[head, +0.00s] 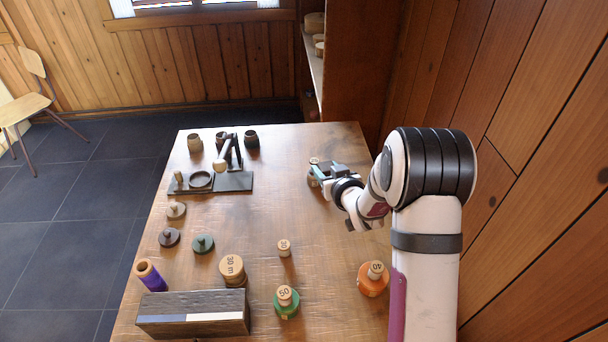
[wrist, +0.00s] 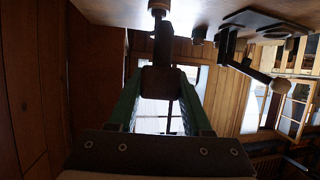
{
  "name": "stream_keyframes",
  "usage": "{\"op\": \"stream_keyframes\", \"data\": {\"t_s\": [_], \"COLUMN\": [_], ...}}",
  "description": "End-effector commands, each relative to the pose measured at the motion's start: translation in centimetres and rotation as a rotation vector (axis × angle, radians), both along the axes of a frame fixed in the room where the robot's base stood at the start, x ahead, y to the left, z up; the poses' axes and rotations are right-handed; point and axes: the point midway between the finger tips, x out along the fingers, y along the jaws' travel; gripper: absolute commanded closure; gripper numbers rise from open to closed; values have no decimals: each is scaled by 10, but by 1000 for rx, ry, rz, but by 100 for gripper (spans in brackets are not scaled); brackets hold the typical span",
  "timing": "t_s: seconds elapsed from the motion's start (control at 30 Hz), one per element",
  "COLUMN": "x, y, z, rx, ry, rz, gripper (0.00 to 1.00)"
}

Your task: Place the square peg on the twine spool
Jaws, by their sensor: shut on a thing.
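My gripper (head: 325,172) is over the right back part of the table. In the wrist view its green fingers (wrist: 158,98) are shut on a dark brown, squared block (wrist: 160,80), which looks like the square peg. A narrower dark stem (wrist: 162,40) runs from the block toward a pale round piece (wrist: 158,5) by the tabletop; I cannot tell if they touch. In the head view a pale-topped piece (head: 314,161) shows beside the fingers, partly hidden by them. A tan wound spool (head: 232,270), marked 30 m, stands at the front left; it may be the twine spool.
Green (head: 286,304) and orange (head: 373,280) spools and a small peg (head: 284,248) stand in front. A dark box (head: 193,313) and purple spool (head: 150,276) are front left. A dark stand (head: 232,181) is behind, left of my gripper. The table's middle is clear.

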Motion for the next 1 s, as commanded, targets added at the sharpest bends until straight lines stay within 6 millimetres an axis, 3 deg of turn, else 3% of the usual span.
{"op": "stream_keyframes", "data": {"t_s": [0.23,0.33,0.43,0.6,0.8,0.9,1.0], "x": [-6,-10,-23,-77,-154,-175,-182], "y": [-13,-3,20,74,111,117,133], "z": [11,21,39,67,76,76,67], "rx": [0,-3,-3,-3,-1,-1,4], "ry": [0,-3,-5,-3,0,0,1], "rz": [7,68,202,549,885,963,993], "gripper": [100,100,100,100,100,100,100]}}
